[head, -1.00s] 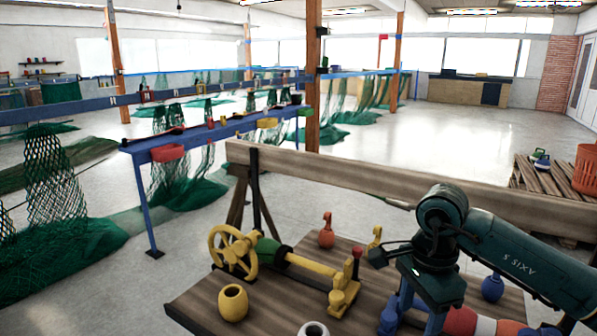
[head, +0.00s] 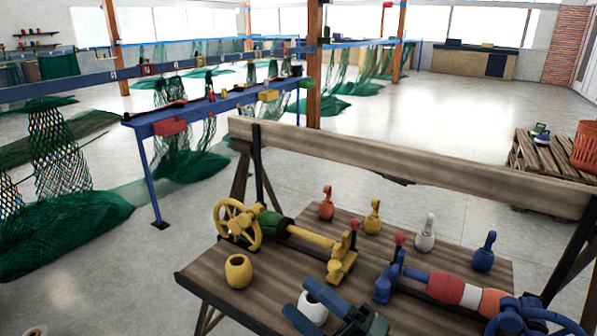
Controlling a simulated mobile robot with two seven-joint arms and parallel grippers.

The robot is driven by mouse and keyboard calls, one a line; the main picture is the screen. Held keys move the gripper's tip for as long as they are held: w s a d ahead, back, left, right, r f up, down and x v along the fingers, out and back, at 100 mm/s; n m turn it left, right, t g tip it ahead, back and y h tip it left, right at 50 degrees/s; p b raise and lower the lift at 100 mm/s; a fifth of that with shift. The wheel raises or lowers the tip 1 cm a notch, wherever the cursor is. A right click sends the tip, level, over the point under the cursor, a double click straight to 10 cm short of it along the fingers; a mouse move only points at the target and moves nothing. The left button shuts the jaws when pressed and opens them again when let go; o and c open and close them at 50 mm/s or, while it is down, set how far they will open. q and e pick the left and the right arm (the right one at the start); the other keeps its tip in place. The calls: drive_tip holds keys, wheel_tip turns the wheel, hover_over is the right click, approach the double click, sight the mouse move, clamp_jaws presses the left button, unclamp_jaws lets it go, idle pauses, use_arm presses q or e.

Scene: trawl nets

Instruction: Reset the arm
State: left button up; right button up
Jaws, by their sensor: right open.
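My right gripper (head: 299,298) is at the bottom edge of the head view, over the front of the wooden table (head: 215,268). Its two teal fingers are apart and point to the upper left. A white cup (head: 313,308) shows between and behind the fingers, partly hidden. I see nothing clearly held. Most of my right arm is out of the picture. My left gripper is not in view.
On the table are a yellow handwheel device (head: 308,236), a blue one with a red and white roller (head: 455,289), a yellow pot (head: 238,272) and several ring-topped weights (head: 372,216). A wooden beam (head: 400,162) runs behind. Nets (head: 60,160) hang at left.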

drive_tip(key=d+f+m+t+h, duration=0.4)
drive_tip(key=d+f+m+h, duration=0.45)
drive_tip(key=m, duration=0.65)
drive_tip(key=s+d+f+m+g+h, duration=0.2)
drive_tip(key=s+f+m+g+h, duration=0.1)
drive_tip(key=f, duration=0.4)
drive_tip(key=s+d+f+m+g+h+p, duration=0.1)
drive_tip(key=s+d+f+m+g+h, duration=0.1)
drive_tip(key=s+f+m+h, duration=0.2)
drive_tip(key=s+f+m, duration=0.2)
drive_tip(key=s+f, duration=0.2)
drive_tip(key=shift+d+f+g, duration=0.15)
drive_tip(key=shift+f+g, duration=0.05)
drive_tip(key=shift+g, duration=0.2)
drive_tip(key=shift+c, duration=0.3)
